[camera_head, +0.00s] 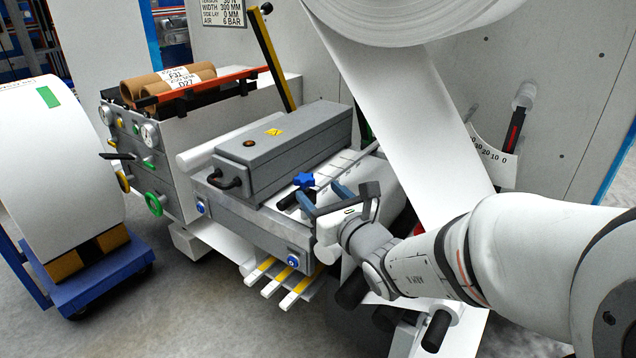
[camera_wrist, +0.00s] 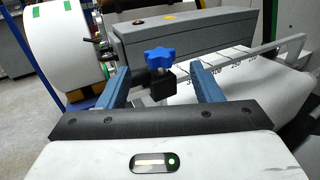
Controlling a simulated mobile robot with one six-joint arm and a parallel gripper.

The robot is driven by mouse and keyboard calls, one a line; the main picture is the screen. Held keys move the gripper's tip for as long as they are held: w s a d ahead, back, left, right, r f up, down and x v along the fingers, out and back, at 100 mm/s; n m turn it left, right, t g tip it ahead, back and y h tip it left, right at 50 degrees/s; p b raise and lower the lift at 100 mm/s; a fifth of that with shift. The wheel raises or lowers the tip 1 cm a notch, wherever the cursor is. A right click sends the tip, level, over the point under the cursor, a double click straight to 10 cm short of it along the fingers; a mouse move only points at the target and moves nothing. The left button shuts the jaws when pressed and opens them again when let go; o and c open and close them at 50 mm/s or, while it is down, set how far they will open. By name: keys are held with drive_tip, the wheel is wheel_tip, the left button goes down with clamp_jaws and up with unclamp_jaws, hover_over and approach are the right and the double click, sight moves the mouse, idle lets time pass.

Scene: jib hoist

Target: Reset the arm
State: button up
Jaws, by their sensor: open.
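My gripper (camera_head: 322,199) is at the end of my white arm, which reaches in from the right of the head view. Its two blue fingers are spread apart with nothing between them. In the wrist view my gripper (camera_wrist: 159,85) also shows open and empty. A blue star-shaped knob (camera_head: 304,181) on a black block stands just beyond the fingertips. In the wrist view the knob (camera_wrist: 160,58) lies between the fingers' lines, farther off; I see no contact. The knob sits by a ruled scale bar (camera_wrist: 245,65) with numbers.
A grey box-like unit (camera_head: 285,150) stands behind the knob. A white web (camera_head: 405,115) runs down from a large roll (camera_head: 410,15), close to my arm. A blue cart (camera_head: 95,280) with a white roll (camera_head: 55,165) stands at left. The floor at lower left is clear.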

drive_tip(key=s+a+r+n+g+y+p, duration=0.5)
drive_tip(key=s+r+n+g+p, duration=0.5)
drive_tip(key=s+n+p, duration=0.6)
drive_tip(key=s+d+r+n+g+h+p, duration=0.1)
drive_tip(key=d+r+n+h+p, duration=0.2)
drive_tip(key=d+n+h+p, duration=0.2)
drive_tip(key=s+d+r+n+g+h+p, duration=0.2)
drive_tip(key=d+n+h+p, duration=0.3)
drive_tip(key=d, duration=0.7)
drive_tip(key=shift+s+r+n+g+h+p, duration=0.35)
drive_tip(key=shift+r+n+h, duration=0.8)
drive_tip(key=shift+n, duration=1.25)
drive_tip(key=shift+w+f+h, duration=0.1)
drive_tip(key=shift+f+h, duration=0.15)
drive_tip(key=shift+f, duration=0.05)
